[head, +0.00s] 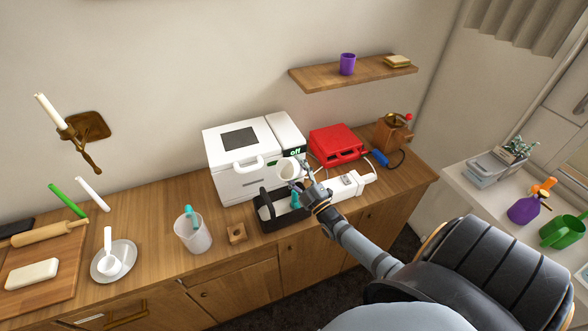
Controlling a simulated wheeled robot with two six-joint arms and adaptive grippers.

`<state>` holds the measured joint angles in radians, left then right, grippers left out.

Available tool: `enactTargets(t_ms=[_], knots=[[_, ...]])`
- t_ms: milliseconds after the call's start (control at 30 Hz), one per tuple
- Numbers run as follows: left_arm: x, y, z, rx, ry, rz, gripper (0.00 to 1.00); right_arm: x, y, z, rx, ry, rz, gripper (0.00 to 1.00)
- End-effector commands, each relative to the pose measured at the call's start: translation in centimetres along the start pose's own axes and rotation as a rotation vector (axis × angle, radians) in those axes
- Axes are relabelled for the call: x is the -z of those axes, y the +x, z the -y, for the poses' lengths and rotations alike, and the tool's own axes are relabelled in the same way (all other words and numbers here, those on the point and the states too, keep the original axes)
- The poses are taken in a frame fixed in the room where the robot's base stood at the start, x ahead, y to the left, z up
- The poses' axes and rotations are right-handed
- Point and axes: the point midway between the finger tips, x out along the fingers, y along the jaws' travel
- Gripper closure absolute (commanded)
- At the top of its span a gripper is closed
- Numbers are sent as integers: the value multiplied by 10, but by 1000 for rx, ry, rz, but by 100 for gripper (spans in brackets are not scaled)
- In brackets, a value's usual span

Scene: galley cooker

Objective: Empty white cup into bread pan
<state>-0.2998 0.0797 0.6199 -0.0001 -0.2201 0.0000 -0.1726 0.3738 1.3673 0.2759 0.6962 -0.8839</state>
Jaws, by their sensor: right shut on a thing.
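My right gripper (301,181) comes in from the lower right and is shut on the white cup (286,168). The cup is held in front of the white bread machine, above the black bread pan (265,223). The cup looks tilted, but its contents cannot be made out. The bread pan stands on the wooden counter near its front edge. Something pale shows inside the pan, and a teal piece shows at its right side. My gripper and forearm hide part of the pan's right end. My left gripper is not in view.
The white bread machine (228,180) stands behind the pan. A white appliance (346,187) lies right, with a red machine (336,144) behind. A shelf (322,77) hangs above.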

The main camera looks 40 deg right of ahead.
Motion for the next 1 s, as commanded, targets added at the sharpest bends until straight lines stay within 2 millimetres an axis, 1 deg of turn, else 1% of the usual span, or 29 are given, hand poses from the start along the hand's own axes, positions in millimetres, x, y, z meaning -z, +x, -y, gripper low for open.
enactTargets(t_ms=[367,1000], knots=[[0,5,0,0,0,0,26,0,0,1,-1,-65,-27,80],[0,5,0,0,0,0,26,0,0,1,-2,-64,-28,80]])
